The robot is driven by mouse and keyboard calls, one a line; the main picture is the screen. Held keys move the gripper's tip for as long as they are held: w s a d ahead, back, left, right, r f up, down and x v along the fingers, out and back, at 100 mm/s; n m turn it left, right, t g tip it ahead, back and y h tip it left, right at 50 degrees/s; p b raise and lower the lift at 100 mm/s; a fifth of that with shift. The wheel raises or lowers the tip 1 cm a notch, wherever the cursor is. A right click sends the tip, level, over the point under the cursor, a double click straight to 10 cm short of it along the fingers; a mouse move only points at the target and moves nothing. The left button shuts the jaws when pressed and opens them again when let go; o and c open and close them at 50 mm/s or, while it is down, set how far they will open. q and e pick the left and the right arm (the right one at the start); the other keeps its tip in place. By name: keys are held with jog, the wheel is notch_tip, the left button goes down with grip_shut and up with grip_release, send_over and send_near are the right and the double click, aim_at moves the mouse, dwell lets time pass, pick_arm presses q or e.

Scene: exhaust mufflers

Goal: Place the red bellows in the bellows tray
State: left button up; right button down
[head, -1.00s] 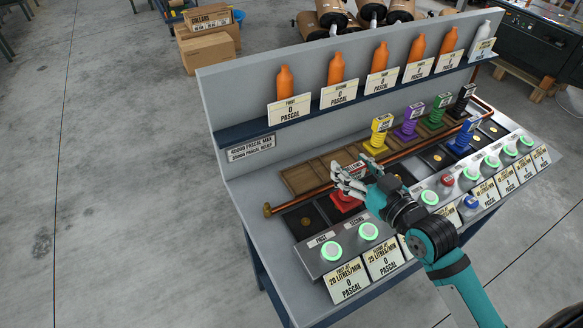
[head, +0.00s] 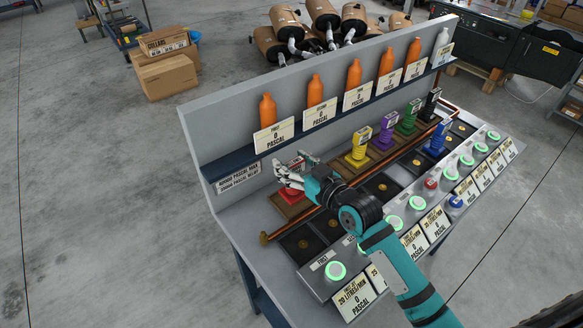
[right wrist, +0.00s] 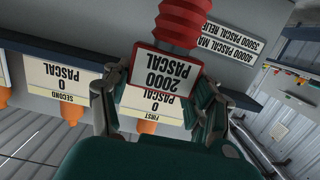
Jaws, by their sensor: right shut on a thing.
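My right gripper (head: 288,172) is shut on the red bellows, gripping its sign, which reads 2000 PASCAL. The red bellows (head: 291,193) is at the left end of the brown wooden bellows tray (head: 297,210), and my fingers partly cover it. I cannot tell whether its base touches the tray. In the right wrist view the red bellows (right wrist: 182,20) appears upside down, with its sign between the fingers of my gripper (right wrist: 160,85). The yellow bellows (head: 358,152), purple bellows (head: 384,138) and green bellows (head: 406,122) stand farther right along the tray. My left gripper is not in view.
A copper pipe (head: 285,231) runs along the tray's front. Black pads (head: 301,243) lie before it, with the blue bellows (head: 436,140) on one farther right. Green-lit buttons (head: 335,271) line the front edge. Orange bottles (head: 267,110) stand on the shelf behind.

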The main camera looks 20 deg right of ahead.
jog(key=shift+w, duration=0.5)
jog(key=shift+w+f, duration=0.1)
jog(key=shift+f, duration=0.05)
notch_tip(320, 180, down, 2)
jog(key=shift+f, duration=0.15)
jog(key=shift+f+p, duration=0.3)
jog(key=shift+f, duration=0.15)
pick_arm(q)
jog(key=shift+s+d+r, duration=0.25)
pick_arm(e)
jog(key=shift+f, duration=0.1)
jog(key=shift+c, duration=1.8)
grip_release()
